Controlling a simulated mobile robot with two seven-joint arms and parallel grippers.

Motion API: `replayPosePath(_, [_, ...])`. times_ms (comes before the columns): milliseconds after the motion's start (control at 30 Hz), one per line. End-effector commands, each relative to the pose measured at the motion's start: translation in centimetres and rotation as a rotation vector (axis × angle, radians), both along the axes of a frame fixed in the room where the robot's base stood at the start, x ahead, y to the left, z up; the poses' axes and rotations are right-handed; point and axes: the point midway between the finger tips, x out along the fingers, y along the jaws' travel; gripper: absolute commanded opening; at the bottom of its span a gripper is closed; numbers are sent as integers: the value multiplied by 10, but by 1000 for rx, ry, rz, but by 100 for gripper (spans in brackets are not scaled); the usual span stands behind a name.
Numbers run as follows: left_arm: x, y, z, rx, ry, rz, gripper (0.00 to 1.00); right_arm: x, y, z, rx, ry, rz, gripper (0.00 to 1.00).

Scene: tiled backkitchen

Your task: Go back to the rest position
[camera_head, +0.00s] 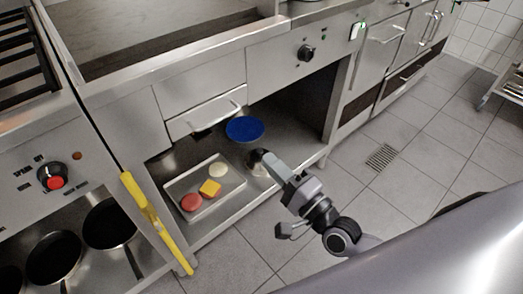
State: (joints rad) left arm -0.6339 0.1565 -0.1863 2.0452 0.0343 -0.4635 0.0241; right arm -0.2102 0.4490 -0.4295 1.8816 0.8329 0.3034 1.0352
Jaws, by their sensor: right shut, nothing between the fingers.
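My right gripper (268,160) reaches in from the lower right, shut and empty. Its tip is at the open lower shelf of the counter, just in front of and below a blue round dish (245,129). A small dark and metal item (256,164) shows beside the tip, partly hidden by it; I cannot tell what it is or whether they touch. My left gripper is not in view.
A metal tray (212,208) on the shelf holds a red piece (191,202), a yellow piece (210,188) and a pale round piece (217,170). Black pans (54,258) sit lower left.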

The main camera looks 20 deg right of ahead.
Motion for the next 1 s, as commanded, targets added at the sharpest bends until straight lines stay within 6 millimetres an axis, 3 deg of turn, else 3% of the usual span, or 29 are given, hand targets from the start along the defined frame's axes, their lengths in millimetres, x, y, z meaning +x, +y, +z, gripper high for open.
replayPosePath(333, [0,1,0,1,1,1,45,-8,-3,-2,-3,0,0,0])
replayPosePath(467, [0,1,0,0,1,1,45,-15,4,-11,-109,5,3,0])
replayPosePath(567, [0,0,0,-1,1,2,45,-29,14,-31,-329,15,11,0])
replayPosePath(733, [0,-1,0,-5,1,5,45,-65,19,-84,-891,56,63,0])
replayPosePath(867, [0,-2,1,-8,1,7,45,-101,3,-129,-1337,122,161,0])
replayPosePath(967, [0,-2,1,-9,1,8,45,-136,-21,-160,-1667,196,288,0])
replayPosePath(1000, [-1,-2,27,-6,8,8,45,-129,-19,-129,-1647,175,270,0])
